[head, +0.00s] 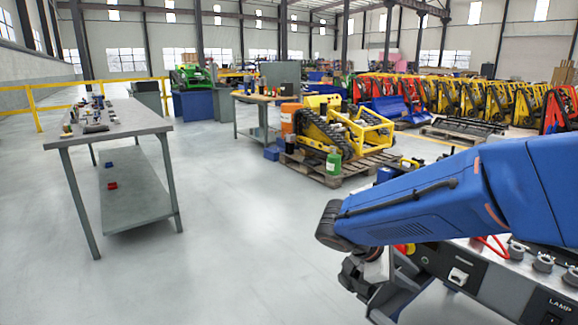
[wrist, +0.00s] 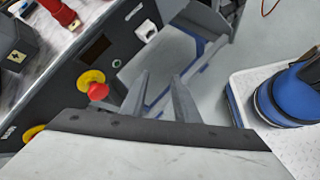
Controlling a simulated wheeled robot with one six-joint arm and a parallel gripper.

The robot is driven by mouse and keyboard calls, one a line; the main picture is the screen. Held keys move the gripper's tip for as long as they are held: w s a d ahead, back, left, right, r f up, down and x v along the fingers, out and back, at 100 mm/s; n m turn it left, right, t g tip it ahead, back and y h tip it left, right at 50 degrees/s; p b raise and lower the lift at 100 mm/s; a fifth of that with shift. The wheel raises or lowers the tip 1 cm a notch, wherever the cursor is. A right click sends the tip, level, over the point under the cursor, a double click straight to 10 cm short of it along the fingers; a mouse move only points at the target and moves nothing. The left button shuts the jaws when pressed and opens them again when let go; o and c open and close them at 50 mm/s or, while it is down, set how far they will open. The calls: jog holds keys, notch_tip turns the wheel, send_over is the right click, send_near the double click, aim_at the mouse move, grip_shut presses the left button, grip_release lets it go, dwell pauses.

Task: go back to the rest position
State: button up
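My gripper (wrist: 161,78) shows in the wrist view with its two grey fingers apart and nothing seen between them. It is open and appears to hang above floor level, beside a control panel. In the head view my blue arm reaches in from the right, and the dark gripper end (head: 366,278) sits low, right of centre; its fingertips are not clear there. The control panel (wrist: 62,98) carries a red stop button on a yellow base (wrist: 97,90). The panel also shows in the head view (head: 483,281), under my arm, with knobs and a LAMP label.
A grey steel workbench (head: 120,121) with small parts stands at left. A yellow tracked carrier (head: 342,127) sits on a wooden pallet, with a green bottle (head: 333,163) nearby. Several carriers line the right back. The floor at centre left is clear.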

jog(key=s+r+m+t+y, duration=0.1)
jog(key=s+m+t+y, duration=0.2)
jog(key=s+m+y, duration=0.6)
jog(key=shift+s+a+m+y, duration=0.15)
jog(key=shift+s+m+y, duration=0.25)
jog(key=shift+s+m, duration=2.7)
jog(key=shift+s+n, duration=0.9)
